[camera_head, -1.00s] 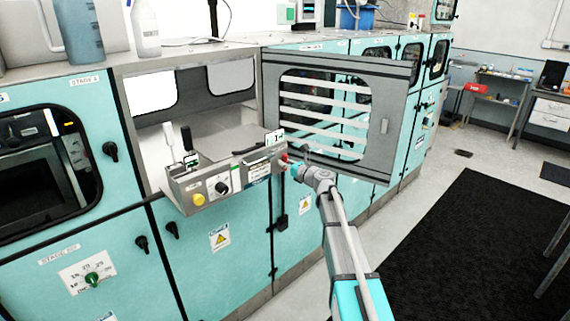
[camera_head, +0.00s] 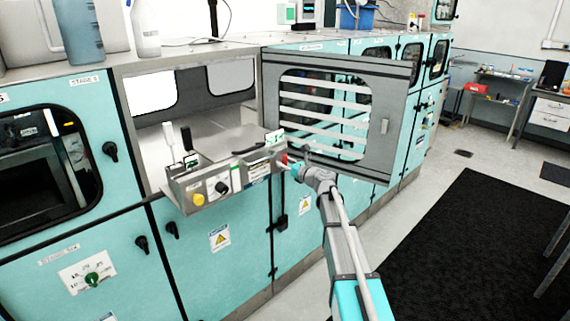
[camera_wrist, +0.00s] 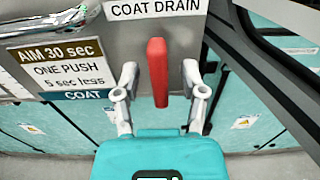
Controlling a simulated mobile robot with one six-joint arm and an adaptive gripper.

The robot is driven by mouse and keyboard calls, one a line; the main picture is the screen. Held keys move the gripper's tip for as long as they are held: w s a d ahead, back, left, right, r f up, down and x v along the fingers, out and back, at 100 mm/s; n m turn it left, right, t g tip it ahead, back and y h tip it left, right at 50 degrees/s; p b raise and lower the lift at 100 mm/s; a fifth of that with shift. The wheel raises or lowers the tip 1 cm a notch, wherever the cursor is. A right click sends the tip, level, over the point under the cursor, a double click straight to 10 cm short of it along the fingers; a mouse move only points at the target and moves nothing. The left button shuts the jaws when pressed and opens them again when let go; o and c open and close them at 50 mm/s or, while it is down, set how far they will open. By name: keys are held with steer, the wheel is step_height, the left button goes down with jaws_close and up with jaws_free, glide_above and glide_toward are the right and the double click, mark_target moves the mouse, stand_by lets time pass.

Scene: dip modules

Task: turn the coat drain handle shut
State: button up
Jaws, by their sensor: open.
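The coat drain handle (camera_wrist: 157,72) is a red bar hanging upright under the white COAT DRAIN label (camera_wrist: 150,10) in the wrist view. In the head view, a small red part of it (camera_head: 284,159) shows at the right end of the control panel. My gripper (camera_wrist: 157,92) is open, with one finger on each side of the handle. Gaps show between both fingers and the handle, so I see no contact. In the head view, my gripper (camera_head: 294,168) is small beside the panel end, and its fingers are hard to make out.
An open grey door with a slatted window (camera_head: 392,125) stands just behind and right of my gripper. The control panel (camera_head: 238,178) juts out at left, with a yellow button (camera_head: 198,199) and black knob (camera_head: 222,187).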

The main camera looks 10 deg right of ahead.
steer(key=v, duration=1.2)
steer(key=shift+w, duration=0.1)
steer(key=s+a+f+n+g+h, duration=0.2)
steer(key=s+a+f+n+g, duration=0.8)
steer(key=s+n, duration=0.45)
steer(key=s+d+f+n+g+h, duration=0.2)
steer(key=s+f+n+h, duration=0.2)
steer(key=s+n, duration=0.3)
steer(key=s+d+f+n+g+h, duration=0.2)
steer(key=s+f+n+g+h, duration=0.1)
steer(key=s+n, duration=0.5)
steer(key=shift+s+f+h, duration=0.3)
steer(key=shift+f+h, duration=0.2)
steer(key=shift+f, duration=0.3)
